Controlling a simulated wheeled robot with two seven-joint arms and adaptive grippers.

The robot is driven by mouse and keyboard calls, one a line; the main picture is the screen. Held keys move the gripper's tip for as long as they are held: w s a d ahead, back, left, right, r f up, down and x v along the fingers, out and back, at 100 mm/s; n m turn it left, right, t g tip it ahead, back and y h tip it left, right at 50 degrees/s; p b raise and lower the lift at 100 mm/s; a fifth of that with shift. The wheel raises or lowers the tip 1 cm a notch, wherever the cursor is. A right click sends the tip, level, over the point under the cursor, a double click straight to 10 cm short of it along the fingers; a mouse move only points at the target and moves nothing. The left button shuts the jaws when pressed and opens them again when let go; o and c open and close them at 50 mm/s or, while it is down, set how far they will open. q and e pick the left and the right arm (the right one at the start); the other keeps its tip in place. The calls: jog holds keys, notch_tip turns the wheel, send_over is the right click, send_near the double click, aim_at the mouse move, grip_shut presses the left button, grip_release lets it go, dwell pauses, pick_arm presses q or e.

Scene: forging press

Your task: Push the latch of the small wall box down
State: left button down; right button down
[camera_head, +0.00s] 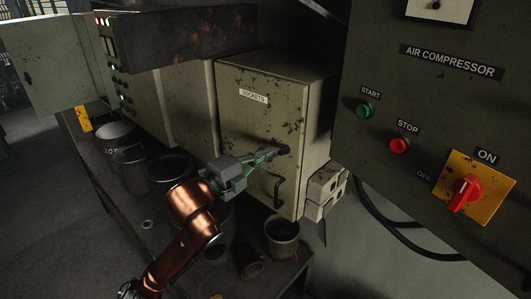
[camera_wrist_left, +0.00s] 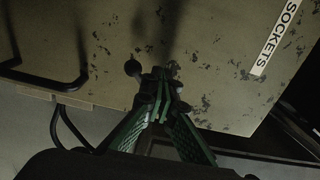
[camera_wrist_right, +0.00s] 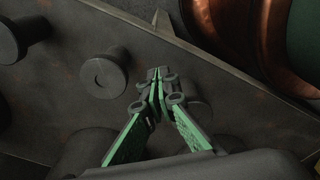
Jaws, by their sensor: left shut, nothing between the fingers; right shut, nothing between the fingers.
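The small wall box (camera_head: 262,115) is a worn beige cabinet with a SOCKETS label; its door looks shut. Its latch (camera_head: 284,149) is a small dark knob near the door's right edge, with a dark bar handle (camera_head: 277,190) below. My left gripper (camera_head: 276,153) is shut and empty, its tips right at the latch. In the left wrist view the tips (camera_wrist_left: 159,82) are just beside the latch's round end (camera_wrist_left: 132,68); I cannot tell whether they touch. My right gripper (camera_wrist_right: 156,82) is shut and empty above a dark surface, away from the box.
Several dark pots and cups, one a round cup (camera_head: 282,238), stand on the bench below the box. The air compressor panel (camera_head: 440,110) with its red switch (camera_head: 465,193) is at the right. In the right wrist view a dark cylinder (camera_wrist_right: 105,73) lies near the right gripper.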

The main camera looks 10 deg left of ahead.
pick_arm(q)
jog(key=shift+s+d+f+b, duration=0.2)
jog(key=shift+d+f+b, duration=0.1)
jog(key=shift+f, duration=0.25)
jog(key=shift+s+d+f+b, duration=0.2)
jog(key=shift+d+f+b, duration=0.1)
jog(key=shift+f, duration=0.25)
pick_arm(e)
jog(key=shift+d+f, duration=0.1)
jog(key=shift+f, duration=0.5)
dwell(0.4)
pick_arm(q)
jog(key=shift+s+f, duration=0.1)
pick_arm(e)
jog(key=shift+r, duration=0.1)
pick_arm(q)
jog(key=v, duration=0.8)
jog(key=shift+s, duration=0.15)
dwell(0.3)
jog(key=shift+f, duration=0.1)
